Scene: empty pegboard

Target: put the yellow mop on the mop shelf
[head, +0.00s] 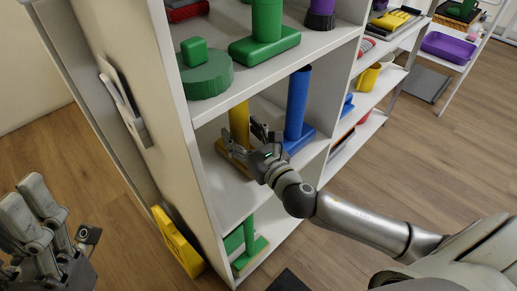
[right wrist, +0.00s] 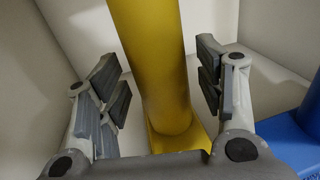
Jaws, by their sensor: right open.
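The yellow mop (head: 239,125) stands upright on the middle shelf (head: 237,185) of the white shelf unit, with its base on the board. In the right wrist view its yellow post (right wrist: 155,70) rises between the fingers. My right gripper (head: 258,140) is open, with its fingers on either side of the post, apart from it. A blue mop (head: 297,105) stands upright to the right on the same shelf. My left gripper (head: 50,225) is at the lower left, away from the shelf; its fingers look close together and their gap cannot be made out.
Green mop-like items (head: 265,40) stand on the shelf above, and another green one (head: 249,240) below. A yellow folded sign (head: 177,240) leans at the unit's left side. The blue base (right wrist: 295,140) is close to my right gripper. Wooden floor to the right is mostly clear.

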